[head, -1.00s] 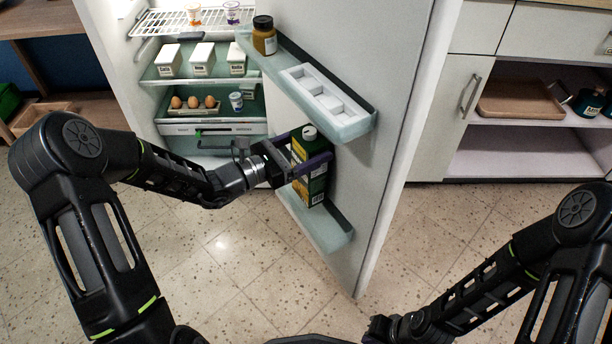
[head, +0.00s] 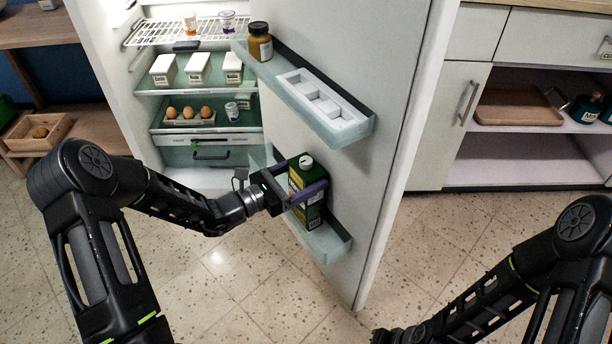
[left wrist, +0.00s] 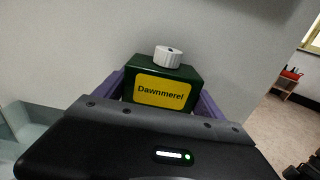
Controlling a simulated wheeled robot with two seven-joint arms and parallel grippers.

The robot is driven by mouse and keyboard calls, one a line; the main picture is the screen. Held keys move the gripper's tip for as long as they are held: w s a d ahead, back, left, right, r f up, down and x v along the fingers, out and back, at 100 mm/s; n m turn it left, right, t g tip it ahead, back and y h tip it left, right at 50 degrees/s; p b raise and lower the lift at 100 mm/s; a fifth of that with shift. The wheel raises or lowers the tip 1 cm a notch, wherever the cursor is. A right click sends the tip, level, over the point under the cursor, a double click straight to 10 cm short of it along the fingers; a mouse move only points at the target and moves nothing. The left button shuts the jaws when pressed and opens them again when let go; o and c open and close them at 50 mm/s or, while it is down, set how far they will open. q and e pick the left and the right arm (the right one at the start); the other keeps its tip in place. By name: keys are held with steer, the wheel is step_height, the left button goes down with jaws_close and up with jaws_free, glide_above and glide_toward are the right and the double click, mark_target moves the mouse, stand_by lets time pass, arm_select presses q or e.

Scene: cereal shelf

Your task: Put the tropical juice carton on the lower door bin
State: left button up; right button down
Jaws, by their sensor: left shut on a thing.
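The green juice carton (head: 311,209) with a white cap is upright at the lower door bin (head: 331,243) of the open fridge door. My left gripper (head: 306,192) is shut on the carton, with purple fingers on either side of it. In the left wrist view the carton (left wrist: 160,86) sits between the fingers and shows a yellow label reading "Dawnmerel". The carton's base is at the bin; I cannot tell if it rests on the bin floor. My right arm (head: 480,290) is at the lower right; its gripper is not clearly visible.
The upper door bin (head: 290,95) holds a brown jar (head: 259,42) and a white tray (head: 322,107). Fridge shelves hold white tubs, eggs (head: 188,113) and small cups. A cabinet (head: 450,110) stands right of the door. The floor below is clear.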

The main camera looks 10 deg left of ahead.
arm_select(q)
steer(key=o, duration=2.1)
steer(key=shift+c, duration=0.2)
steer(key=shift+a+r, duration=0.1)
steer(key=shift+r, duration=0.05)
steer(key=p+v, duration=0.2)
steer(key=v, duration=1)
steer(key=shift+s+d, duration=0.1)
steer(key=shift+d, duration=0.15)
